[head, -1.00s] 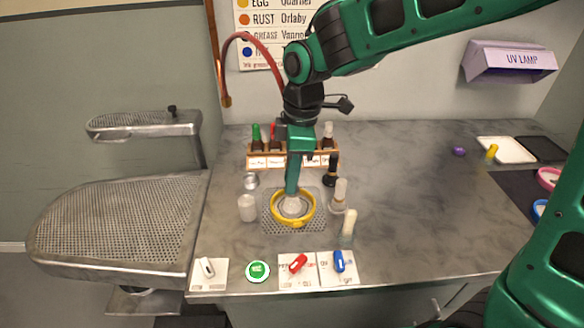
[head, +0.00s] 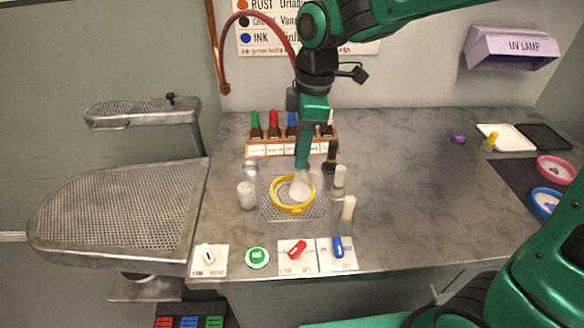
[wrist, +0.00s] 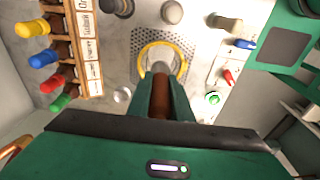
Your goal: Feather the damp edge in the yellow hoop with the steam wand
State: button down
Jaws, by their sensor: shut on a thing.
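The yellow hoop (head: 275,202) lies on a perforated metal plate in the middle of the counter, with pale cloth inside it. It also shows in the wrist view (wrist: 146,50). My gripper (head: 302,165) is above the hoop's right part, pointing down. In the wrist view my gripper (wrist: 161,88) is shut on a brown handle (wrist: 160,100), which I take to be the steam wand's. A whitish head (head: 301,187) shows below my fingers, over the right half of the hoop. I cannot tell whether it touches the cloth.
A rack (head: 290,148) of coloured-cap bottles stands behind the hoop. Pale cylinders (head: 247,195) stand left and right of it. A green button (head: 257,257), red switch (head: 297,250) and blue switch (head: 338,247) line the front edge. The counter's right middle is clear.

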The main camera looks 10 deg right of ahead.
aim_at(309, 163)
jog(key=shift+s+d+r, duration=0.1)
jog(key=shift+d+r, duration=0.3)
jog(key=shift+r, duration=0.2)
jog(key=shift+d+r, duration=0.4)
jog(key=shift+r, duration=0.15)
jog(key=shift+d, duration=0.15)
jog(key=shift+f, duration=2.85)
jog(key=shift+w+a, duration=0.2)
jog(key=shift+w, duration=0.35)
jog(key=shift+w+a, duration=0.2)
jog(key=shift+w, duration=0.3)
jog(key=shift+w, duration=0.1)
jog(key=shift+w+a, duration=0.8)
jog(key=shift+a, duration=0.15)
